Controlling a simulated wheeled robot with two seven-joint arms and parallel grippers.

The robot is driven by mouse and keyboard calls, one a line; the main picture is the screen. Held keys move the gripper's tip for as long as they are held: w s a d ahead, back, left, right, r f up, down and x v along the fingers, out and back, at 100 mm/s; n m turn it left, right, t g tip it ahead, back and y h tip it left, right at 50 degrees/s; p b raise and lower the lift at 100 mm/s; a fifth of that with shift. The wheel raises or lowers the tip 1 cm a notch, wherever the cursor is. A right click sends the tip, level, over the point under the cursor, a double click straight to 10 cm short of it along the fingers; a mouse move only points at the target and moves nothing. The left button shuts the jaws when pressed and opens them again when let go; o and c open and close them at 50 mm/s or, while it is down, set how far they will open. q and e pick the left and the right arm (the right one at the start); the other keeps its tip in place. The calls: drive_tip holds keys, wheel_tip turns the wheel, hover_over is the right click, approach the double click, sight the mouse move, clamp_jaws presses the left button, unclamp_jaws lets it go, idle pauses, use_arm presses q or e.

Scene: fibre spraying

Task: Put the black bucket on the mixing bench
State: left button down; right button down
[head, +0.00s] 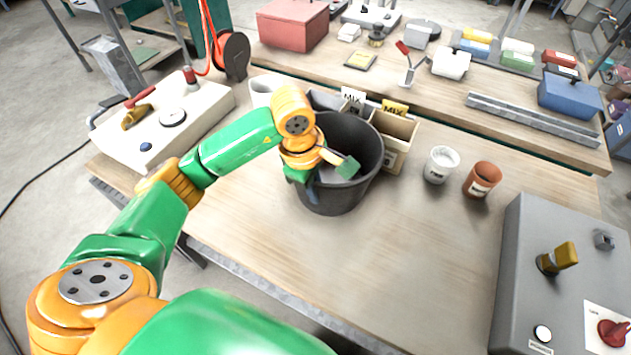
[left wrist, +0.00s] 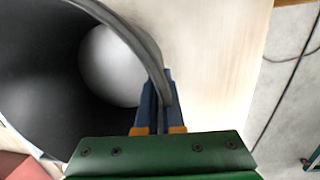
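The black bucket (head: 352,190) is upright over the near wooden bench (head: 400,260), in front of bins with MIX labels (head: 353,99). I cannot tell whether its base touches the bench. My left gripper (head: 314,186) is at the bucket's left side, partly hidden by my wrist. In the left wrist view, the bucket's curved rim (left wrist: 132,35) runs in between the two blue fingers (left wrist: 160,102), which look closed on it. A pale round patch (left wrist: 110,65) shows inside the bucket; I cannot tell what it is. My right gripper is out of view.
A white cup (head: 441,165) and a terracotta cup (head: 482,180) stand right of the bucket. A grey control box (head: 560,275) fills the right end. A pale machine (head: 165,120) stands at the left. The bench's front middle is clear.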

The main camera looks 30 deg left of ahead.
use_arm(q)
drive_tip(key=c, duration=1)
unclamp_jaws()
drive_tip(key=shift+s+d, duration=0.1)
drive_tip(key=shift+s, duration=0.05)
drive_tip(key=shift+c, duration=0.2)
drive_tip(key=shift+r, duration=0.1)
drive_tip(key=shift+r, duration=0.15)
drive_tip(key=r, duration=0.2)
drive_tip(key=r+b, duration=0.1)
drive_tip(key=shift+s+a+r, duration=0.1)
drive_tip(key=shift+a, duration=0.15)
wheel_tip(320, 180, up, 8)
drive_tip(key=s, duration=0.1)
drive_tip(key=shift+a+r+p, duration=0.15)
drive_tip(key=shift+a+p, duration=0.15)
drive_tip(key=shift+a, duration=0.1)
drive_tip(key=shift+s, duration=0.15)
